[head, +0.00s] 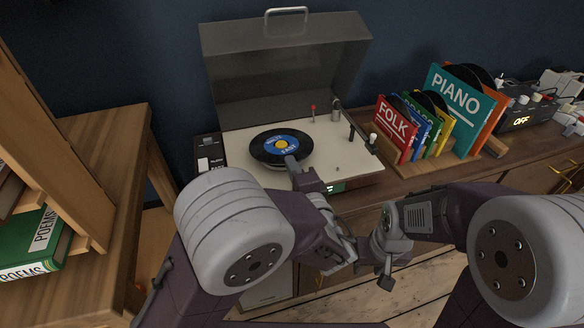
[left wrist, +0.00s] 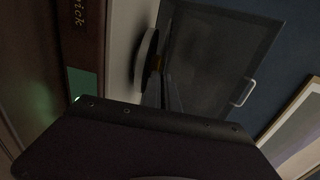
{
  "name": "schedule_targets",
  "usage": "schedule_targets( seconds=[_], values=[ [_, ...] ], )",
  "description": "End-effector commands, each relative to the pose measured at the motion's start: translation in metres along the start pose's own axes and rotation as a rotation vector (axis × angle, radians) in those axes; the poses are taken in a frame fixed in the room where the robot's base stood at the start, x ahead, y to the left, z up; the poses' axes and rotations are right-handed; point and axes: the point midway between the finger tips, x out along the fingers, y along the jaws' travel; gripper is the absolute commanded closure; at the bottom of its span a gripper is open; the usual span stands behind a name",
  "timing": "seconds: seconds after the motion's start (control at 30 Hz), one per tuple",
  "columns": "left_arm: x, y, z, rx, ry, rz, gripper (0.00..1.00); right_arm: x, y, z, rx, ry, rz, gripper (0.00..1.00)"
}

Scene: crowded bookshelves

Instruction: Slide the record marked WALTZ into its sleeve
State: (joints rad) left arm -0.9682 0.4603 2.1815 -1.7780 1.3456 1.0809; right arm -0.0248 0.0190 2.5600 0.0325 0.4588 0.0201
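A black record (head: 268,151) with a blue and yellow label lies on the turntable (head: 340,150) under the raised lid; I cannot read WALTZ on its label. It shows edge-on in the left wrist view (left wrist: 145,58). My left gripper (head: 291,163) is at the record's near right edge, fingers over it. In the left wrist view its fingers (left wrist: 162,92) appear slightly apart, with nothing visible between them. My right gripper (head: 386,280) hangs low in front of the cabinet, its fingers unclear. Sleeves stand in a rack at right, including red FOLK (head: 394,125) and teal PIANO (head: 455,103); no WALTZ sleeve is legible.
The grey lid (head: 285,70) stands open behind the deck. The wooden rack (head: 425,178) holds several sleeves, some with records poking out. A device reading OFF (head: 522,120) is farther right. A wooden bookshelf with a green POEMS book (head: 35,245) is at left.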

Motion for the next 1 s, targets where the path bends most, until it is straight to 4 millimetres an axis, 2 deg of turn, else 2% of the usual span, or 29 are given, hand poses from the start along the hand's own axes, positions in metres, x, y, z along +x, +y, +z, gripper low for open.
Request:
schedule_targets(
  seconds=[1.0],
  values=[
    [-0.001,-0.012,0.000,0.000,0.000,0.000,1.00,-0.001,0.000,0.000,0.000,0.000,0.000,0.64]
  ],
)
